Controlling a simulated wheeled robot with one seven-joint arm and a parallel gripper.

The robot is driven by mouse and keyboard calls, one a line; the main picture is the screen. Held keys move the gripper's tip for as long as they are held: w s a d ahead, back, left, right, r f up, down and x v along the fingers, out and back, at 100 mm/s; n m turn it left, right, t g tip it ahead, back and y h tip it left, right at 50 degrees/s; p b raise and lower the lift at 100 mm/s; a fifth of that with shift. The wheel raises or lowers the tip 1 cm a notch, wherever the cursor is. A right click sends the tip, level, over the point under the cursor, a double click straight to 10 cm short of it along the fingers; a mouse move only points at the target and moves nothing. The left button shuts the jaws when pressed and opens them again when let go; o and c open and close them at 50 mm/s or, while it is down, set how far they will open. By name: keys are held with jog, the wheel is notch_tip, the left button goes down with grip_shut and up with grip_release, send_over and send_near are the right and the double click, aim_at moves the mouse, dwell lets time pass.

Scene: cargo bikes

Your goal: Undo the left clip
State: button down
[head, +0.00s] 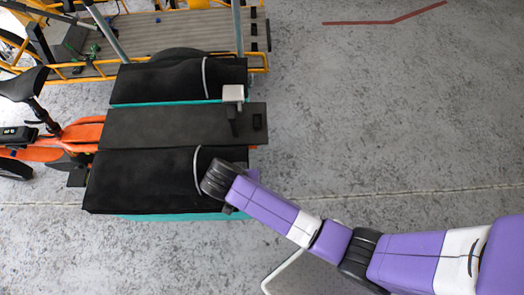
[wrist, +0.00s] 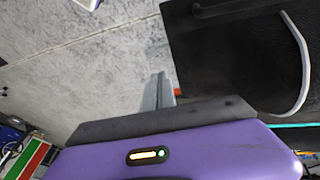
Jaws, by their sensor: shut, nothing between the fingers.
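The orange cargo bike (head: 80,133) stands at the left with a black pannier bag on each side of its dark rear deck (head: 180,124). The near bag (head: 135,182) has a pale curved strap (head: 197,165); its dark face also shows in the wrist view (wrist: 225,60). My gripper is at the near bag's right end, its fingers hidden under my wrist in the head view. In the wrist view my gripper (wrist: 158,90) shows as narrow grey fingers, shut and empty, beside the bag's edge. I cannot make out the left clip; my wrist covers that part of the bag.
The far bag (head: 160,79) has a similar strap. A small white box (head: 233,93) stands up at the deck's right end. A yellow-framed cargo bike (head: 180,30) is parked behind. The concrete floor (head: 390,110) to the right is mostly clear.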

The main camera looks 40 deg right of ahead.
send_over(264, 180)
jog(key=a, duration=0.2)
notch_tip(264, 180, down, 10)
jog(key=f, duration=0.1)
jog(key=shift+s+d+f, duration=0.25)
jog(key=shift+d, duration=0.05)
